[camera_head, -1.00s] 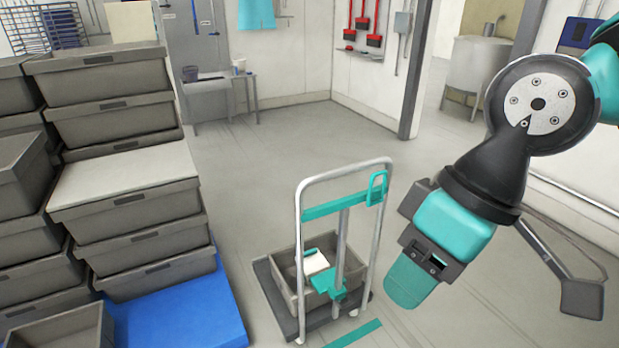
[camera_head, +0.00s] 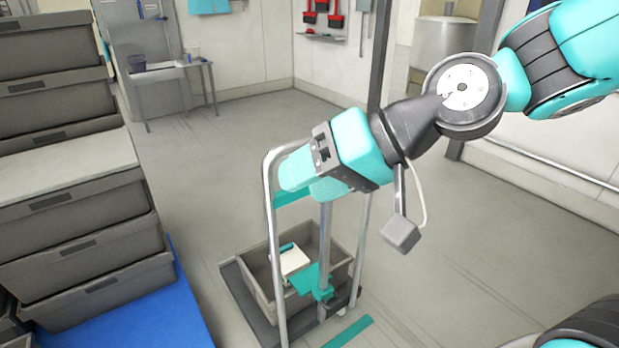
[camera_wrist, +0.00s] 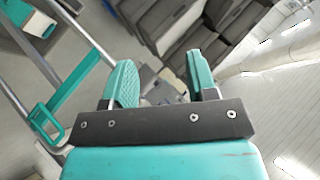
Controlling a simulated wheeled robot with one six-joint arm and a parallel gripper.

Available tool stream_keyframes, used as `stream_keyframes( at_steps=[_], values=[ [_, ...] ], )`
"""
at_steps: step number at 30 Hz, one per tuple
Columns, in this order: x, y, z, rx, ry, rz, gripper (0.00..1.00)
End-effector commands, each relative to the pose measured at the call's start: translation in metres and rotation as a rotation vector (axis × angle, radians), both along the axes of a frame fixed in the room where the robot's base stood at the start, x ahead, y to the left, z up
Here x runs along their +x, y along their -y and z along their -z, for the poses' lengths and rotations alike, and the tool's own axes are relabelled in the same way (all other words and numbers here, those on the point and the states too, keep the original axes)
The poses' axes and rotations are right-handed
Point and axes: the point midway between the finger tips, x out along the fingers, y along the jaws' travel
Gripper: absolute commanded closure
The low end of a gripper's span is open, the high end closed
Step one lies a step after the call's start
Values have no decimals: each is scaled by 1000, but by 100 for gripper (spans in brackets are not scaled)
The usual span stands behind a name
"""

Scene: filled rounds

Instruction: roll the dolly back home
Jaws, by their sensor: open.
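The dolly (camera_head: 248,303) stands on the grey floor in the head view, with a tall silver hoop handle (camera_head: 273,235) and a teal crossbar. A grey crate (camera_head: 337,262) sits on its deck, with a white item (camera_head: 295,261) inside. My gripper (camera_head: 300,180) is in front of the upper part of the handle and hides part of the crossbar. In the wrist view my gripper (camera_wrist: 162,85) is open, with nothing between its teal fingers. The handle and teal crossbar (camera_wrist: 75,88) lie left of the fingers, apart from them.
Stacked grey crates (camera_head: 75,205) stand on a blue base (camera_head: 150,310) at the left. A teal floor strip (camera_head: 350,332) lies just in front of the dolly. A small table (camera_head: 170,70) stands at the back. Floor behind the dolly is clear.

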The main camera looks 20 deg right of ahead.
Motion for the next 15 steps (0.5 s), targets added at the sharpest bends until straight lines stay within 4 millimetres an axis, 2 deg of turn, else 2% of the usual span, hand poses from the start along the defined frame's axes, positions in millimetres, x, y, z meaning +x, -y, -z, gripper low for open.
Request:
stream_keyframes(
  at_steps=[1, 5, 8, 12, 15],
  values=[
    [15, 3, 38, 75, 13, 69, 47],
    [49, 15, 66, 289, 52, 243, 47],
    [74, 33, 86, 460, 84, 381, 47],
    [103, 68, 111, 692, 128, 567, 47],
    [117, 95, 125, 836, 157, 676, 47]
  ],
)
